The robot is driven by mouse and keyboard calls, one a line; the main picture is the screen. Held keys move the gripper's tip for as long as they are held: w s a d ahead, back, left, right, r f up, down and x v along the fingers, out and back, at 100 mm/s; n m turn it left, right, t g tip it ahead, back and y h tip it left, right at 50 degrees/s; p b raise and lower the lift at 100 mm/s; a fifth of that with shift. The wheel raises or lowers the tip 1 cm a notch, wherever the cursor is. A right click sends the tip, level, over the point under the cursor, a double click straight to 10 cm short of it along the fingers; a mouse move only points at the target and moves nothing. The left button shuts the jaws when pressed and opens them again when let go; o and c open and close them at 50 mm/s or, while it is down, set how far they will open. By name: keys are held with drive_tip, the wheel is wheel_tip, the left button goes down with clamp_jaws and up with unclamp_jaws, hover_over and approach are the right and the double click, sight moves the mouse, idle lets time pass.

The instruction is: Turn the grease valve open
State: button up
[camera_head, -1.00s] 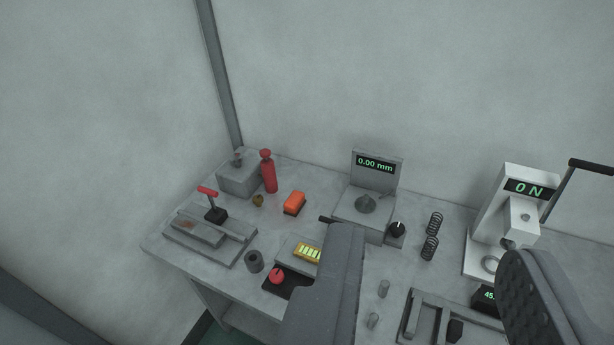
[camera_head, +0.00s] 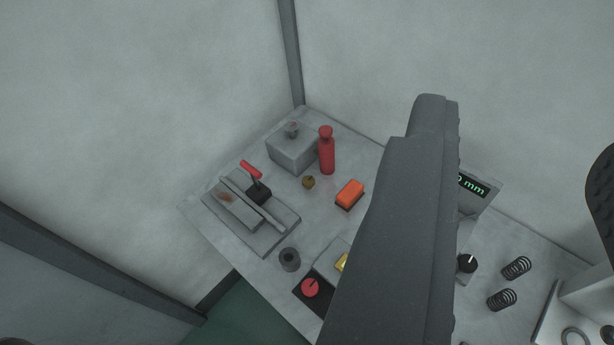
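No part is labelled as the grease valve, so I cannot tell which one it is. Candidates are a grey box (camera_head: 292,153) with a small knob (camera_head: 291,129) on top, at the bench's back corner, and a small brass fitting (camera_head: 308,182) in front of it. A red lever (camera_head: 251,170) stands tilted on a black block on a grey slide fixture (camera_head: 270,238) at left. My gripper (camera_head: 520,125) shows as two dark grey fingers, wide apart with nothing visible between them. It is right of these parts and touches none of them.
A red bottle (camera_head: 326,152) stands beside the grey box. An orange-topped block (camera_head: 349,194), a dark hollow cylinder (camera_head: 289,259) and a red knob (camera_head: 311,287) are on the bench (camera_head: 225,193). Walls close in behind the corner.

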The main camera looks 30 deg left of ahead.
drive_tip(key=o, duration=0.3)
drive_tip(key=shift+o, duration=0.3)
drive_tip(key=shift+w+f, duration=0.15)
drive_tip(key=shift+w, duration=0.1)
drive_tip(key=n+g+y+p, duration=0.3)
drive_tip(key=n+g+y, duration=0.15)
drive_tip(key=g, duration=0.25)
hover_over(308, 181)
drive_tip(key=s+d, duration=0.4)
drive_tip(key=s, duration=0.5)
wheel_tip(308, 181, down, 50)
drive_tip(key=r, duration=0.1)
drive_tip(key=shift+n+h, duration=0.25)
drive_tip(key=shift+h, duration=0.1)
drive_tip(key=x, duration=1.2)
drive_tip(key=shift+d+b, duration=0.15)
drive_tip(key=shift+b, duration=0.15)
drive_tip(key=shift+w+a+f, duration=0.25)
drive_tip(key=shift+w+f, duration=0.05)
drive_tip(key=shift+f, duration=0.3)
drive_tip(key=shift+w+a+f, duration=0.15)
drive_tip(key=shift+w+f, duration=0.05)
drive_tip(key=shift+w, duration=0.1)
